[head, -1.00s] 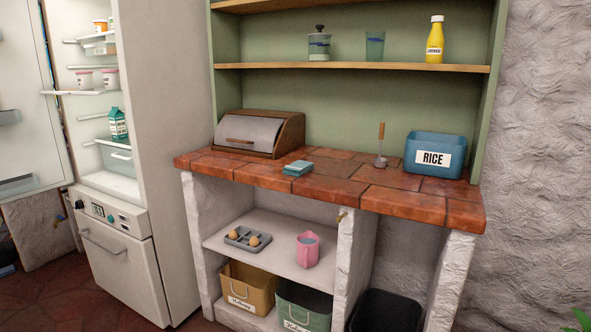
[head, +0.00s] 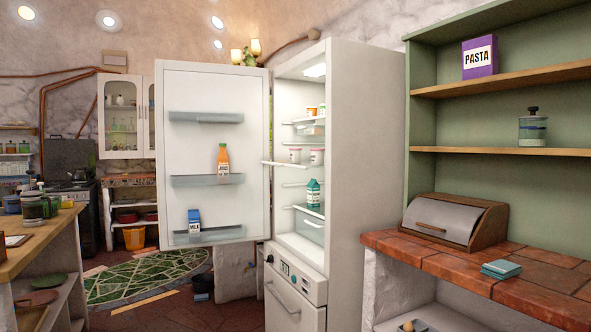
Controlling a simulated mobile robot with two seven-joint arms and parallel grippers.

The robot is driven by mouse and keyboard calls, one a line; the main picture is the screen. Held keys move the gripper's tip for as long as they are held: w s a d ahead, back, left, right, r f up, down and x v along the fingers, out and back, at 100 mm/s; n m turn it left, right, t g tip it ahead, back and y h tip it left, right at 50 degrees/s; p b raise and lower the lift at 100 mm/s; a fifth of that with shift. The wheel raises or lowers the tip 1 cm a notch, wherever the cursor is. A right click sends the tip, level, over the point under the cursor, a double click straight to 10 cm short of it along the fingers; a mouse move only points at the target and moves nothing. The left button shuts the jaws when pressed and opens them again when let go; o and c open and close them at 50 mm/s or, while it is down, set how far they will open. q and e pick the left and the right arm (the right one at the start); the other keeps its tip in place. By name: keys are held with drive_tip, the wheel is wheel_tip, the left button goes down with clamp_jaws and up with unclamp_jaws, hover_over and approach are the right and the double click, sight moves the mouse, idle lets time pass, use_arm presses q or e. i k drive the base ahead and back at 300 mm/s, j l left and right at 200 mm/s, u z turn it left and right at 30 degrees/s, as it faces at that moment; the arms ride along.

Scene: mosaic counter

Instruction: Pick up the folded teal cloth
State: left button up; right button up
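The folded teal cloth (head: 501,269) lies flat on the red-brown tiled counter (head: 545,283) at the right, in front of the bread box (head: 456,221). It looks like a small, neat stack of folds. Nothing touches it. Neither of my grippers shows in the head view.
The fridge (head: 345,180) stands open left of the counter, its door (head: 213,150) swung out to the left. A wooden-topped counter (head: 40,240) with jars is at the far left. A patterned green rug (head: 140,277) lies on the floor between. Shelves (head: 500,152) rise above the tiled counter.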

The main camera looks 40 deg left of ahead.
sight(501, 270)
drive_tip(key=z, duration=0.3)
drive_tip(key=i+j+z, duration=0.3)
drive_tip(key=z, duration=0.15)
drive_tip(key=i+j+z, duration=0.25)
drive_tip(key=j+z, duration=0.2)
